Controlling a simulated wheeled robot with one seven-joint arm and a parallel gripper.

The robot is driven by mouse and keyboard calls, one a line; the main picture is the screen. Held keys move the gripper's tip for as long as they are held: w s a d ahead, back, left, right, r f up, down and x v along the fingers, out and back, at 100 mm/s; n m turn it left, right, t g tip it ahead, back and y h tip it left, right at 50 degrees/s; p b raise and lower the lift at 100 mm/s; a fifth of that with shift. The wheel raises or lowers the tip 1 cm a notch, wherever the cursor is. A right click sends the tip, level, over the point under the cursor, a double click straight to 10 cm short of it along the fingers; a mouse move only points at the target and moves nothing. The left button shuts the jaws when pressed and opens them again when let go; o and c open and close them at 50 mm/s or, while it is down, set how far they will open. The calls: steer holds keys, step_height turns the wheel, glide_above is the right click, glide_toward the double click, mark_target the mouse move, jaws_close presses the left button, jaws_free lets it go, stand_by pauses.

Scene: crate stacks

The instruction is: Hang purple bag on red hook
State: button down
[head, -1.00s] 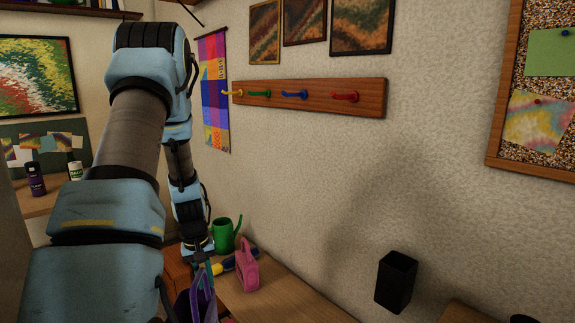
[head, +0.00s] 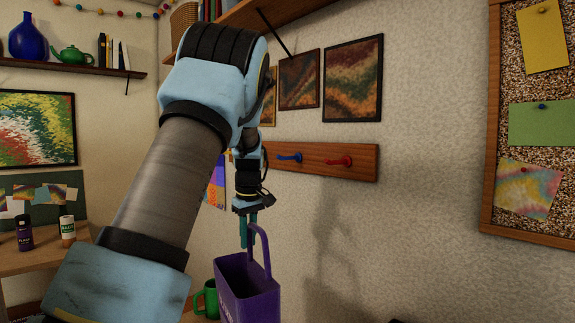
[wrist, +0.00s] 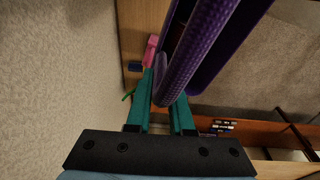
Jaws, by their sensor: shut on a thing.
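The purple bag (head: 247,289) hangs upright from my gripper (head: 248,232) in the head view, its arched handle at the teal fingers. In the wrist view the purple handle (wrist: 190,50) runs between the fingers of my gripper (wrist: 163,92), which are shut on it. The red hook (head: 339,162) is on the wooden rack (head: 310,156), to the right of and above the bag. The blue hook (head: 290,157) is left of the red one. My arm hides the left part of the rack.
Framed pictures (head: 352,79) and a shelf (head: 262,14) are above the rack. A cork board (head: 493,150) is at the right. The wall below the red hook is clear.

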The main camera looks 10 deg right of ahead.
steer(key=s+d+r+n, duration=0.1)
steer(key=s+d+r, duration=0.15)
steer(key=r, duration=0.45)
steer(key=s+d+r+n+p, duration=0.1)
steer(key=s+d+r, duration=0.1)
steer(key=d+r, duration=0.35)
steer(key=s+d+r+n, duration=0.1)
steer(key=s+d+r, duration=0.1)
steer(key=r, duration=0.6)
steer(key=w+d+f+p, duration=0.2)
steer(key=w+d+p, duration=0.3)
steer(key=d, duration=0.4)
steer(key=shift+y+p, duration=0.4)
steer(key=shift+p, duration=0.2)
steer(key=shift+w+f, duration=0.1)
steer(key=c, duration=0.7)
jaws_free()
